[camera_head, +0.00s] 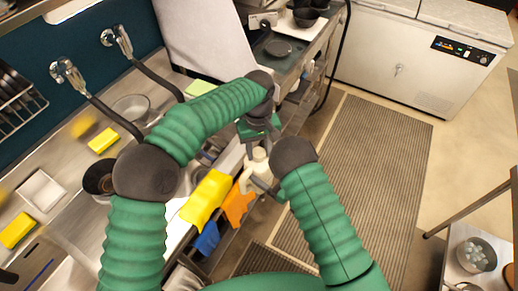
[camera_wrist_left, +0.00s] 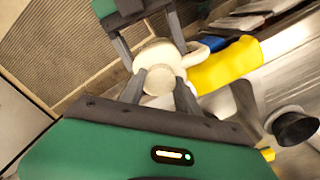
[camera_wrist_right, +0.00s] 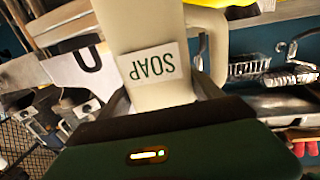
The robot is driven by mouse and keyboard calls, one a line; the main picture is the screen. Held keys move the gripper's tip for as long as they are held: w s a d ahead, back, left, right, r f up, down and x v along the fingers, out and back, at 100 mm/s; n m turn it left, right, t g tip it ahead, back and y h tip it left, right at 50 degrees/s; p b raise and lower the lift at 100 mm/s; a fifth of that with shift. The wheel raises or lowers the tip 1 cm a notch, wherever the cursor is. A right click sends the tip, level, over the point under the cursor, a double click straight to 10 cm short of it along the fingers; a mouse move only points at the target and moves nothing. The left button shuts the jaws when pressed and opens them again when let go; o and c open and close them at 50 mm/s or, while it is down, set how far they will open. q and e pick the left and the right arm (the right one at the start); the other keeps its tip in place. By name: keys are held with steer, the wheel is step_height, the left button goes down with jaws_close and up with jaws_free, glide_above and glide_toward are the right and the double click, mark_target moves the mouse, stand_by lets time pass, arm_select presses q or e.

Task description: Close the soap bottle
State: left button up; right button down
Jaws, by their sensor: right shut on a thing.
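The soap bottle (camera_head: 256,163) is a cream bottle held over the sink counter's front edge. Its label, reading SOAP upside down, shows in the right wrist view (camera_wrist_right: 152,66). My right gripper (camera_head: 262,181) is shut on the bottle's body, with a finger on each side. My left gripper (camera_head: 258,136) is just above the bottle. In the left wrist view, a round cream cap (camera_wrist_left: 157,80) sits between the left fingertips, in line with the bottle top. Whether these fingers press on it, and whether the cap is seated on the neck, I cannot tell.
Yellow (camera_head: 206,200), orange (camera_head: 238,204) and blue (camera_head: 207,239) cloths hang at the counter front. Yellow sponges (camera_head: 103,140) and a dark cup (camera_head: 98,178) are on the sink counter. A ribbed mat (camera_head: 370,170) covers the clear floor to the right.

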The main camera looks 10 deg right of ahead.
arm_select(q)
jaws_close()
steer(key=m, duration=0.6)
steer(key=shift+d+m, duration=0.1)
steer(key=shift+m, duration=0.3)
steer(key=m, duration=0.4)
steer(key=shift+m, duration=0.3)
steer(key=o, duration=0.7)
jaws_free()
steer(key=shift+r, duration=2.3)
steer(key=shift+c, duration=0.3)
